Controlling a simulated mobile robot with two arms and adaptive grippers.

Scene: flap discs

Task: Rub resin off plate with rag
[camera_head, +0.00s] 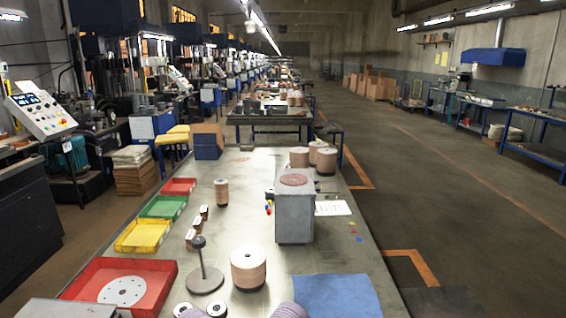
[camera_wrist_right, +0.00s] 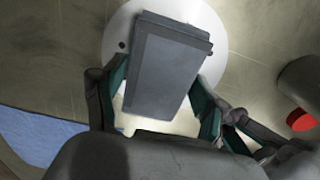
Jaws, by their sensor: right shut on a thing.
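My right gripper (camera_wrist_right: 160,82) shows only in the right wrist view. Its two fingers are shut on a grey rectangular block-like thing (camera_wrist_right: 165,50); I cannot tell whether this is the rag. It is over a white round plate (camera_wrist_right: 222,30) with a small dark hole near its left edge. The block hides much of the plate, and I cannot tell whether they touch. No resin can be made out. Another white disc with holes (camera_head: 122,290) lies in a red tray (camera_head: 163,268) in the head view. My left gripper is not in view.
A blue mat (camera_head: 335,297) lies at the table's front right and shows in the wrist view (camera_wrist_right: 35,140). Nearby stand a disc stack (camera_head: 248,268), a spindle stand (camera_head: 204,280) and a grey box (camera_head: 294,220). Yellow (camera_head: 143,236) and green (camera_head: 163,207) trays line the left edge.

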